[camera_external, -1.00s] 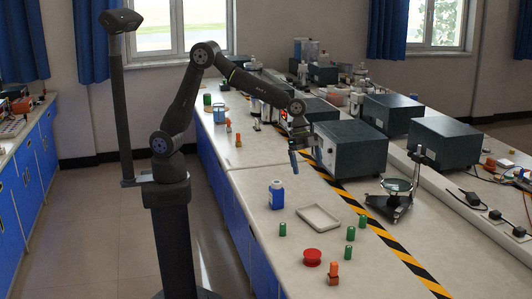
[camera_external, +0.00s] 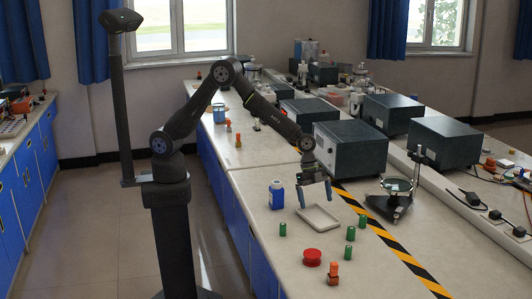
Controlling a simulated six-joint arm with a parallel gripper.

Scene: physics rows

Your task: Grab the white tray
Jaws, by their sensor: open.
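The white tray (camera_external: 318,226) is a shallow, rounded rectangular dish lying flat on the light bench top. It looks empty. My gripper (camera_external: 315,196) points down just above the far edge of the tray, with its two fingers spread apart and nothing between them. One finger is near the tray's far left corner and the other near its far right side. Whether the fingertips touch the tray cannot be told from this view.
A blue bottle with a white cap (camera_external: 277,195) stands close left of the tray. Green cylinders (camera_external: 350,233) stand around it. A red round button (camera_external: 312,257) and an orange piece (camera_external: 333,273) are in front. A dark box (camera_external: 350,150) stands behind.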

